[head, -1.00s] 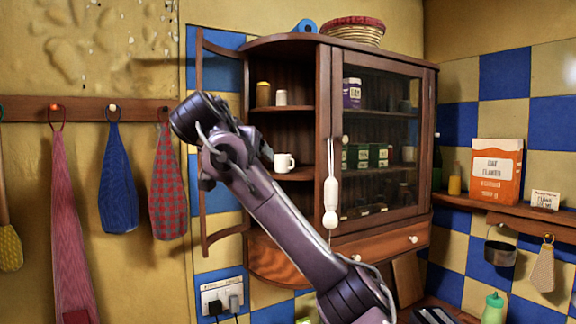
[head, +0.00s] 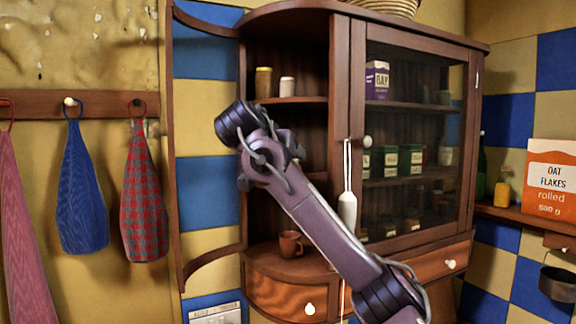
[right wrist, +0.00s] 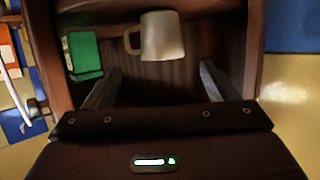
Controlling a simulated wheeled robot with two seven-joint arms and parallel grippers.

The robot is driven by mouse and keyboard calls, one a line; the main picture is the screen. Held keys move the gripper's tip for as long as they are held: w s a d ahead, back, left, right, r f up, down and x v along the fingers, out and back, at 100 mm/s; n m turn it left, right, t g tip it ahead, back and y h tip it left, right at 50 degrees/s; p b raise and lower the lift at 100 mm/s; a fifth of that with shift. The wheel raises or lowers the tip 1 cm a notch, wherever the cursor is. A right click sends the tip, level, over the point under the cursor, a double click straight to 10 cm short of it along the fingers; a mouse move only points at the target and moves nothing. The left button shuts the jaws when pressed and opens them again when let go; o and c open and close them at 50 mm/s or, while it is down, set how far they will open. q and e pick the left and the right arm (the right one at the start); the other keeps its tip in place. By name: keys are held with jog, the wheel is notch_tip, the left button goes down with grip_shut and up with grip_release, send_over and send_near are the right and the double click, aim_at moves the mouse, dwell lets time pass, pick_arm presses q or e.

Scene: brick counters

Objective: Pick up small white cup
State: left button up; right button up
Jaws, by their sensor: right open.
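The small white cup (right wrist: 162,37) shows in the right wrist view, with its handle on the left. It stands on a shelf that appears at the top of this turned picture. My right gripper (right wrist: 158,84) is open and empty. Its two fingers point toward the cup, one to each side of it, and the cup appears beyond the fingertips. In the head view my right arm reaches up to the open shelves of the wooden cabinet and hides the white cup and the fingers. My left gripper is not in view.
The cabinet (head: 341,130) has a glass door beside the open shelves. A yellow jar (head: 263,82) and a small white container (head: 287,86) stand on the upper shelf, a brown cup (head: 291,244) lower down. A green box (right wrist: 84,54) is beside the white cup.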

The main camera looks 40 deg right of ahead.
jog(key=p+x, duration=0.1)
jog(key=x, duration=0.3)
jog(key=shift+w, duration=0.1)
jog(key=shift+p+x, duration=0.35)
jog(key=shift+x, duration=0.65)
jog(key=shift+w+d+f, duration=0.1)
jog(key=shift+d+f, duration=0.25)
jog(key=shift+a+r, duration=0.1)
jog(key=shift+a, duration=0.1)
jog(key=shift+s+a+r, duration=0.15)
jog(key=shift+s+a, duration=0.1)
jog(key=shift+c, duration=0.8)
jog(key=shift+a, duration=0.15)
jog(key=c, duration=0.5)
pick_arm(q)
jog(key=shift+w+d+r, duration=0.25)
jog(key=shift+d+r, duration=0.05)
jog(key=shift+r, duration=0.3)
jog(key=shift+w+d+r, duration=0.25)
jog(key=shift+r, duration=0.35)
pick_arm(e)
jog(key=shift+c, duration=1)
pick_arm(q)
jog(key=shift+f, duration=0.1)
pick_arm(e)
jog(key=shift+w, duration=0.1)
